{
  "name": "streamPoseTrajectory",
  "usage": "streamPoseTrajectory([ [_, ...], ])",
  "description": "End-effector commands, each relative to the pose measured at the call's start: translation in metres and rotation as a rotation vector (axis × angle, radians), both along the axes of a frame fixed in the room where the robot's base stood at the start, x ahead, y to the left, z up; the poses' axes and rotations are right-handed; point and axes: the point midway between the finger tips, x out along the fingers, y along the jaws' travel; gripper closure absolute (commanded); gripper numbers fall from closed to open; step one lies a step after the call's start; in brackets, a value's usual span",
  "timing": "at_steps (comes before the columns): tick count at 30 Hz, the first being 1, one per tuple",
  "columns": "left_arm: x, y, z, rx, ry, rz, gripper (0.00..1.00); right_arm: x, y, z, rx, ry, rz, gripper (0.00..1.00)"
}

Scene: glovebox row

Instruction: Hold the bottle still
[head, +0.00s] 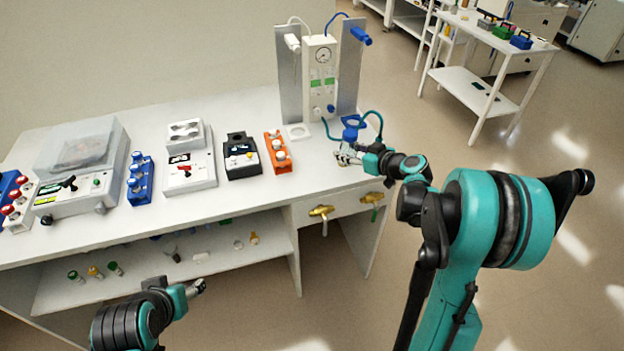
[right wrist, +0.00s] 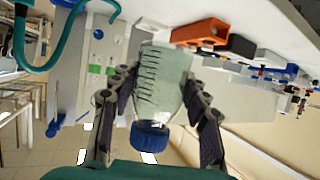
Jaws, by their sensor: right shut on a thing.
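The bottle (right wrist: 160,85) is translucent grey-green with dark graduation marks and a blue cap (right wrist: 150,136). In the right wrist view it sits between the two dark fingers of my right gripper (right wrist: 156,92), which is shut on it. In the head view my right gripper (head: 348,156) is at the right end of the white bench, in front of the filter stand (head: 320,78). There the bottle is small and mostly hidden; a blue part (head: 350,134) shows just above the fingers. My left gripper (head: 196,287) is low, in front of the bench's lower shelf, away from the bottle; its jaw state is unclear.
On the bench (head: 240,195) stand an orange rack (head: 277,153), a black-and-white device (head: 241,156), a white device with a red lever (head: 190,165) and a blue rack (head: 140,180). Teal tubing (head: 372,114) curves beside my right gripper. Brass valves (head: 321,211) stick out below the bench's front edge.

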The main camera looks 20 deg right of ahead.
Motion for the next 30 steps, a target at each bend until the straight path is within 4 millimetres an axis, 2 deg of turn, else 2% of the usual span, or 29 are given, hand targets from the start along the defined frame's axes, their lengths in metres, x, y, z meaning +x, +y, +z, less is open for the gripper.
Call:
streamPoseTrajectory([
  [3, 0.000, 0.000, 0.000, 0.000, 0.000, 0.000, 0.41, 0.004, -0.006, 0.000, 0.001, -0.002, 0.004, 1.00],
  [13, 0.000, 0.000, -0.003, 0.000, 0.000, 0.000, 0.41, 0.006, 0.001, -0.005, 0.000, -0.002, 0.007, 1.00],
  [17, 0.000, 0.000, -0.012, 0.000, 0.000, 0.000, 0.41, 0.017, 0.022, -0.020, 0.002, -0.003, 0.009, 1.00],
  [24, 0.000, 0.000, -0.032, 0.000, 0.000, 0.000, 0.41, 0.044, 0.070, -0.054, 0.000, -0.002, 0.009, 1.00],
  [30, 0.000, 0.000, -0.040, 0.000, 0.000, 0.000, 0.41, 0.058, 0.094, -0.069, 0.001, -0.002, 0.005, 1.00],
])
